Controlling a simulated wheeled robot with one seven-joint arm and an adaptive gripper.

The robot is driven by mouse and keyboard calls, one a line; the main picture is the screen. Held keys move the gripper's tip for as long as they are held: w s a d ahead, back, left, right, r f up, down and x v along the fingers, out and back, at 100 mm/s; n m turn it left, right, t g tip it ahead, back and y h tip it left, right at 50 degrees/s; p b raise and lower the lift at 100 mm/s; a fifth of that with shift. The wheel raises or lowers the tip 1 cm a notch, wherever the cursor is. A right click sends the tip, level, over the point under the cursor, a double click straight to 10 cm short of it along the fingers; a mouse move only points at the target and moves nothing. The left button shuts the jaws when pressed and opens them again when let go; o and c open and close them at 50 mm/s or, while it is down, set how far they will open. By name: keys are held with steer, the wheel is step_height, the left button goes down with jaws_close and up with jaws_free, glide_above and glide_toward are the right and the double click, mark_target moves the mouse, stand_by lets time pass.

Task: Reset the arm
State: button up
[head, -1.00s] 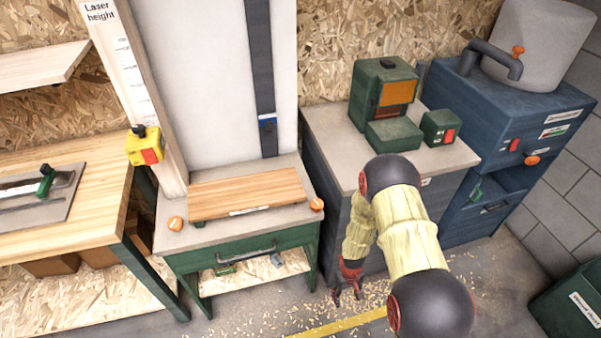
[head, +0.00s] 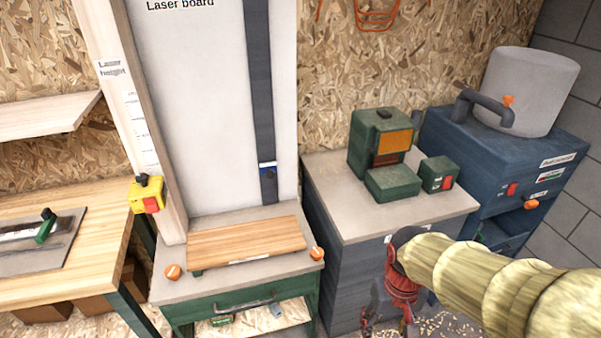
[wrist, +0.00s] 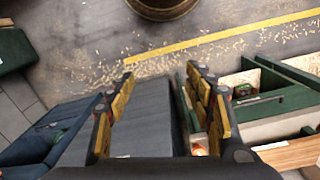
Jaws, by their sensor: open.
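My arm comes in from the lower right of the head view, with pale yellow links. My gripper (head: 388,325) hangs low in front of the grey cabinet and is partly cut off by the bottom edge. In the wrist view my gripper (wrist: 160,105) shows two dark fingers with yellow pads, spread apart. Nothing is between them.
A green bench (head: 176,291) with a wooden board (head: 246,240) stands left of my arm. The grey cabinet (head: 345,270) bears a green machine (head: 381,140). A blue unit (head: 545,160) stands at right. Floor with shavings and a yellow line (wrist: 220,37) is open.

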steer(key=s+r+t, duration=0.4)
steer(key=r+t, duration=0.1)
steer(key=r, duration=1)
steer(key=shift+d+r+t+p, duration=0.15)
steer(key=shift+r+t+p, duration=0.1)
steer(key=shift+t+p, duration=0.15)
steer(key=shift+c, duration=0.4)
